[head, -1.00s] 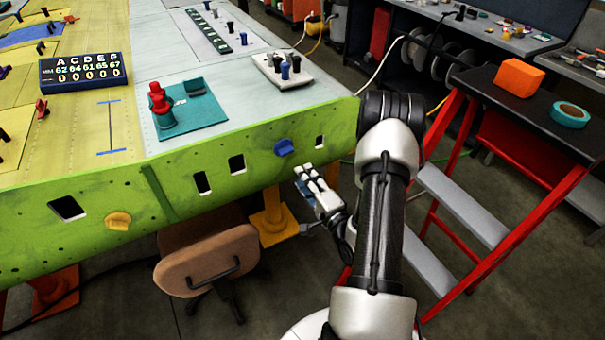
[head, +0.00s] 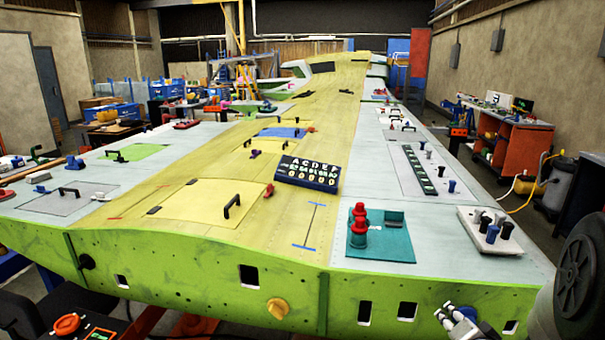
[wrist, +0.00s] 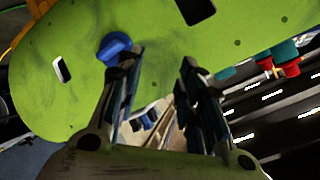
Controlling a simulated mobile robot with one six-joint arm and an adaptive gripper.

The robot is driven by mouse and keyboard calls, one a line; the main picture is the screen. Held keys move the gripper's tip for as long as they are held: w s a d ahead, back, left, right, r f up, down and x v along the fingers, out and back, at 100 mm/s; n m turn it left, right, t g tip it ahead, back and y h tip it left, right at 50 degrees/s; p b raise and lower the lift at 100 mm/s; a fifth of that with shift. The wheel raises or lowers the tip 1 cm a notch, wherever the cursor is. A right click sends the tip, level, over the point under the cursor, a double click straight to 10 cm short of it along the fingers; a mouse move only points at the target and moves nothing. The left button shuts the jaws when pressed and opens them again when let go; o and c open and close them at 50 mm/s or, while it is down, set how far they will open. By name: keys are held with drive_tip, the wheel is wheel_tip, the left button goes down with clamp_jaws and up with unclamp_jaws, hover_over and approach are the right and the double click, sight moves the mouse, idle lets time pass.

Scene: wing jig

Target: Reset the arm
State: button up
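My gripper (wrist: 161,64) is open in the wrist view, with its two dark fingers apart and nothing between them. A blue knob (wrist: 113,48) on the green wing edge panel (wrist: 80,85) shows beside the left finger; I cannot tell whether they touch. In the head view my gripper (head: 458,318) is only partly visible at the bottom right, in front of the green panel (head: 190,275). My arm joint (head: 580,285) fills the bottom right corner. Most of the arm is out of frame.
The wing surface (head: 300,215) carries a dark number display (head: 308,173), a teal plate (head: 381,240) with red fittings (head: 358,228), and a white block with knobs (head: 490,232). A yellow knob (head: 278,308) sticks out of the front edge. An orange cart (head: 510,140) stands at the back right.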

drive_tip(key=s+a+r+n+g, duration=0.2)
drive_tip(key=s+a+r+n, duration=0.2)
drive_tip(key=a+r, duration=0.3)
drive_tip(key=s+a+r+n+g+y, duration=0.1)
drive_tip(key=s+a+r+n+g, duration=0.1)
drive_tip(key=s+a, duration=0.6)
drive_tip(key=s+a+r+n+g+y, duration=0.2)
drive_tip(key=s+a+n, duration=0.3)
drive_tip(key=s, duration=0.9)
drive_tip(key=a+r+g, duration=0.1)
drive_tip(key=a, duration=0.2)
drive_tip(key=shift+s+a+r, duration=0.15)
drive_tip(key=shift+s+a, duration=0.05)
drive_tip(key=shift+s, duration=0.15)
